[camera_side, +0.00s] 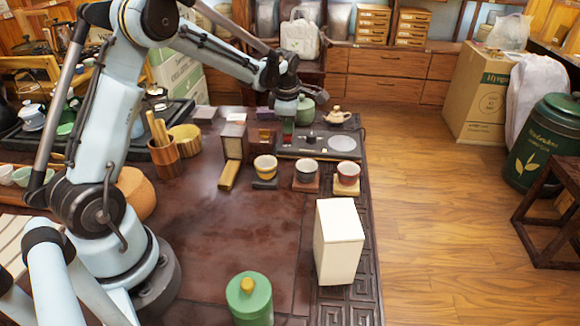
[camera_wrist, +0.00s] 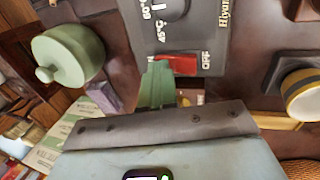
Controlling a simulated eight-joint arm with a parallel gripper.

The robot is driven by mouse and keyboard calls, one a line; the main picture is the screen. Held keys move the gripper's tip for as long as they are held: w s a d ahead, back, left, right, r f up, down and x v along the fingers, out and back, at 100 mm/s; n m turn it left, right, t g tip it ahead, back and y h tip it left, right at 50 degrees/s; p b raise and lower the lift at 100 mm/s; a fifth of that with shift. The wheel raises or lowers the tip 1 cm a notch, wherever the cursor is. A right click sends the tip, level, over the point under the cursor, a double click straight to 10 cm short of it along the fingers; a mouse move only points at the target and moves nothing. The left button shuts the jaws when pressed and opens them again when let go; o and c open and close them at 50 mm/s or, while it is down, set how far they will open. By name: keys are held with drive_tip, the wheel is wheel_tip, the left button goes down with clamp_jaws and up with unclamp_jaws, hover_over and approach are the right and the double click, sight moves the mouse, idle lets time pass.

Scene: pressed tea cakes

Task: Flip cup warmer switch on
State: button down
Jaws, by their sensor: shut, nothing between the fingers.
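The cup warmer (camera_side: 317,152) is a flat dark grey unit with a pale round plate (camera_side: 341,143) and a black knob, at the back of the table. In the wrist view its dark panel (camera_wrist: 196,35) shows the knob (camera_wrist: 174,8) and a red switch (camera_wrist: 184,64) at the panel's edge, with "OFF" printed beside its right end. My gripper (camera_side: 288,142) is shut and empty, pointing down at the warmer's left end. Its green fingertips (camera_wrist: 158,72) overlap the left part of the switch in the wrist view. I cannot tell whether they touch it or which way it is set.
Three small cups, yellow (camera_side: 265,166), grey (camera_side: 306,172) and red (camera_side: 347,175), stand on coasters in front of the warmer. A green lidded jar (camera_wrist: 68,55) is close beside my gripper. A white box (camera_side: 338,243) stands nearer; the table's middle is clear.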

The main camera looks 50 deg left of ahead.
sight(287, 137)
drive_tip(key=shift+s+d, duration=0.1)
drive_tip(key=shift+s+d+r, duration=0.1)
drive_tip(key=shift+s+d, duration=0.35)
drive_tip(key=shift+s, duration=0.05)
idle(0.4)
wheel_tip(287, 137, up, 14)
drive_tip(key=shift+s+d, duration=0.15)
drive_tip(key=shift+d, duration=0.05)
idle(0.4)
